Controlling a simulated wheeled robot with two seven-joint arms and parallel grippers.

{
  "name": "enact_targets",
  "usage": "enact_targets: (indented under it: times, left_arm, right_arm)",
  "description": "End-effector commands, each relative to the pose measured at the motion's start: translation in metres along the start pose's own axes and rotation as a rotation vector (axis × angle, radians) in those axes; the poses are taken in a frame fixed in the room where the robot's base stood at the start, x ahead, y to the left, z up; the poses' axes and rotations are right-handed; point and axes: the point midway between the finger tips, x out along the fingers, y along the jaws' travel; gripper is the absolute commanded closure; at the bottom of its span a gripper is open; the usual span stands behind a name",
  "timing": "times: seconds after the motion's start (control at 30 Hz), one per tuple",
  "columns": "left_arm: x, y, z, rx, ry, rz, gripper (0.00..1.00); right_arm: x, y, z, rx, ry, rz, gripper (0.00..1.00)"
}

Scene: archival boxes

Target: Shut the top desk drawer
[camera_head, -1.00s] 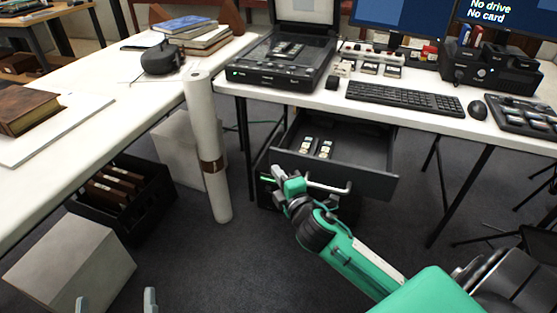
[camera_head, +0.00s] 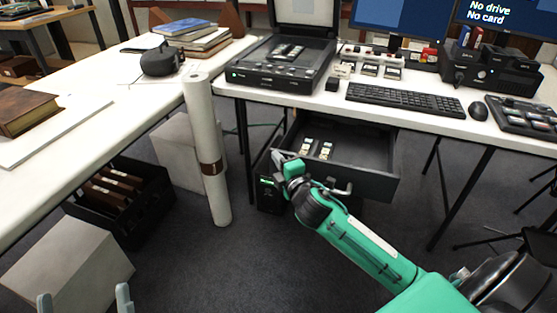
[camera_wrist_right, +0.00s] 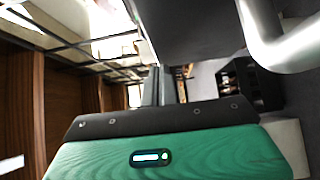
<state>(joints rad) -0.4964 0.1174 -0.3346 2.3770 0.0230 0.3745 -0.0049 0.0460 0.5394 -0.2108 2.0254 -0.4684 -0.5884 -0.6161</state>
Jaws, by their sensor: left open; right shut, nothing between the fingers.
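The top desk drawer (camera_head: 368,147) is pulled open under the desk in the head view, with several small light items (camera_head: 318,149) inside. Its dark front (camera_head: 376,184) carries a silver handle (camera_head: 341,190). My right gripper (camera_head: 277,157) is shut and empty at the left end of the drawer front, partly covering it. I cannot tell whether it touches. In the right wrist view, its closed fingers (camera_wrist_right: 165,86) lie below a dark panel, with the silver handle (camera_wrist_right: 275,45) at upper right. My left gripper (camera_head: 84,298) is open and empty at the bottom left edge, away from the drawer.
A white roll (camera_head: 207,150) stands upright left of the drawer. A black crate (camera_head: 128,195) and pale boxes (camera_head: 70,265) are on the floor at left. The desk holds a scanner (camera_head: 282,62) and keyboard (camera_head: 404,99). The floor before the drawer is clear apart from my arm.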

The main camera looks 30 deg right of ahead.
Motion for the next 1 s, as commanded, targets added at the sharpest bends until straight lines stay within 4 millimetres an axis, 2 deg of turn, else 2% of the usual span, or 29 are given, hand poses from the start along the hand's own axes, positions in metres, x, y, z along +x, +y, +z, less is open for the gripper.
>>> enact_targets:
  times: [0.13, 0.27, 0.6, 0.8, 1.0]
  left_arm:
    - [0.0, 0.001, 0.004, -0.005, -0.034, -0.001, 0.0]
    - [-0.01, 0.004, 0.025, -0.021, -0.157, -0.004, 0.0]
    - [-0.053, 0.021, 0.083, -0.079, -0.545, -0.005, 0.0]
    - [-0.074, 0.028, 0.1, -0.098, -0.677, -0.001, 0.0]
    - [-0.087, 0.032, 0.108, -0.11, -0.752, 0.001, 0.0]
  right_arm:
    - [0.006, 0.001, 0.006, -0.001, -0.002, -0.001, 1.0]
    - [0.019, 0.003, 0.019, -0.002, -0.004, 0.001, 1.0]
    - [0.077, 0.004, 0.078, -0.002, -0.005, 0.001, 1.0]
    - [0.111, 0.003, 0.112, -0.002, -0.005, 0.001, 1.0]
    - [0.132, 0.002, 0.132, 0.0, -0.002, 0.0, 1.0]
